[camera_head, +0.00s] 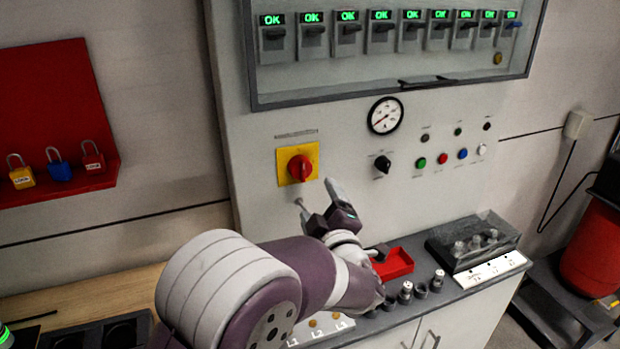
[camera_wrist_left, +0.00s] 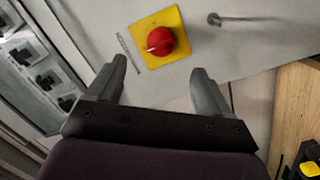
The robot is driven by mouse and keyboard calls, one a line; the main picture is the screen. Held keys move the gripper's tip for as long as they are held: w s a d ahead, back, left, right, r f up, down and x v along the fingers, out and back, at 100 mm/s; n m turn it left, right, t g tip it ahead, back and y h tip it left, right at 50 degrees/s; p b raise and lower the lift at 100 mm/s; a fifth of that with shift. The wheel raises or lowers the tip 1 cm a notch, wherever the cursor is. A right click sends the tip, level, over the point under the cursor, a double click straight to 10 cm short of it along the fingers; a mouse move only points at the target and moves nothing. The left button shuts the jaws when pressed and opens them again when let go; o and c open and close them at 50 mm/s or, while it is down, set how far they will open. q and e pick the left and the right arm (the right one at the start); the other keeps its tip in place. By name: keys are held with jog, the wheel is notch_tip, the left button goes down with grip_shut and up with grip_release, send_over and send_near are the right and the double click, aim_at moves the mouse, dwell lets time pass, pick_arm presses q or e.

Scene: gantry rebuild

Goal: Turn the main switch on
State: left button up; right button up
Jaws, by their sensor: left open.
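The main switch is a red rotary knob (camera_head: 300,167) on a yellow square plate (camera_head: 284,171), mounted on the light grey panel. In the left wrist view the red knob (camera_wrist_left: 160,41) with a pale mark on it sits on its yellow plate (camera_wrist_left: 172,17), beyond and between the fingertips. My left gripper (camera_head: 318,192) is just below the switch in the head view, apart from it. Its two fingers (camera_wrist_left: 167,72) are spread with nothing between them. My right gripper is in neither view.
A small metal peg (camera_wrist_left: 240,19) sticks out of the panel near the switch. A black selector (camera_head: 381,164), coloured buttons (camera_head: 442,158) and a gauge (camera_head: 385,115) are to the right. Below are a red tray (camera_head: 395,265) and a grey box (camera_head: 470,240) on the ledge. Padlocks (camera_head: 60,168) hang left.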

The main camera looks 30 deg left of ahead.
aim_at(304, 174)
pick_arm(q)
jog(key=p+x, duration=0.3)
jog(key=x, duration=0.8)
jog(key=shift+a+r, duration=0.1)
jog(key=shift+a, duration=0.2)
jog(key=shift+s+a, duration=0.1)
jog(key=shift+a, duration=0.1)
jog(key=c, duration=1)
